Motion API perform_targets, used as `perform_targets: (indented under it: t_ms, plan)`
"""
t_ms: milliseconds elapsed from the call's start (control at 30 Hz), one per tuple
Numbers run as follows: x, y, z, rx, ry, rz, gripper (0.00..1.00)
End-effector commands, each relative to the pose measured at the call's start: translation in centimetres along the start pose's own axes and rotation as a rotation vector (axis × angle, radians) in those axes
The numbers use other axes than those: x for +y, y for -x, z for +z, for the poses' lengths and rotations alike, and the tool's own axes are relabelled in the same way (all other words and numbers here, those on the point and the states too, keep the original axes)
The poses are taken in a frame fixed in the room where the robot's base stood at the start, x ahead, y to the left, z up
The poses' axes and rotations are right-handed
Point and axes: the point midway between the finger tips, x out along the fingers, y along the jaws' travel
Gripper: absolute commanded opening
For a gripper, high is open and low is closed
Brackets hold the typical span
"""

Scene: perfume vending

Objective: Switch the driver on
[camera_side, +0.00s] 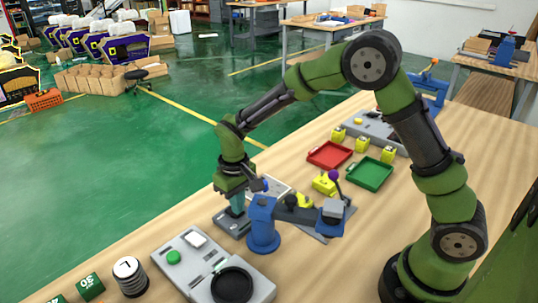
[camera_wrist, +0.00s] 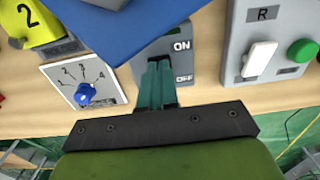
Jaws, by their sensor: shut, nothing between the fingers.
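A grey switch box (camera_wrist: 205,45) marked ON and OFF lies under my gripper in the wrist view. The same dark grey box (camera_side: 226,223) shows in the side view beside the blue base of a small robot arm (camera_side: 264,228). My gripper (camera_wrist: 157,82) points down at the box with its teal fingers together and nothing between them. The fingers (camera_side: 237,204) also show just over the box in the side view. They cover the part left of the ON/OFF lettering, so the switch lever is hidden. I cannot tell if the fingertips touch it.
A white plate with a blue dial (camera_wrist: 84,92), numbered 1 to 4, is left of the box. A grey panel (camera_wrist: 237,40) with a white rocker and green button is right. Red (camera_side: 330,154) and green trays (camera_side: 370,173) lie farther back.

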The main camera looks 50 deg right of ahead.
Motion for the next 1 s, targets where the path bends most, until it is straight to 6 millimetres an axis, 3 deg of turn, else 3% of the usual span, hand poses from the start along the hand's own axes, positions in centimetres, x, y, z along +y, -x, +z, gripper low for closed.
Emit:
perform_targets:
  t_ms: [567, 1000]
  plan:
    - [0.0, -0.8, 0.0, 0.0, 0.0, 0.0, 0.0]
    - [0.0, 2.4, -0.1, 0.003, 0.001, 0.0, 0.0]
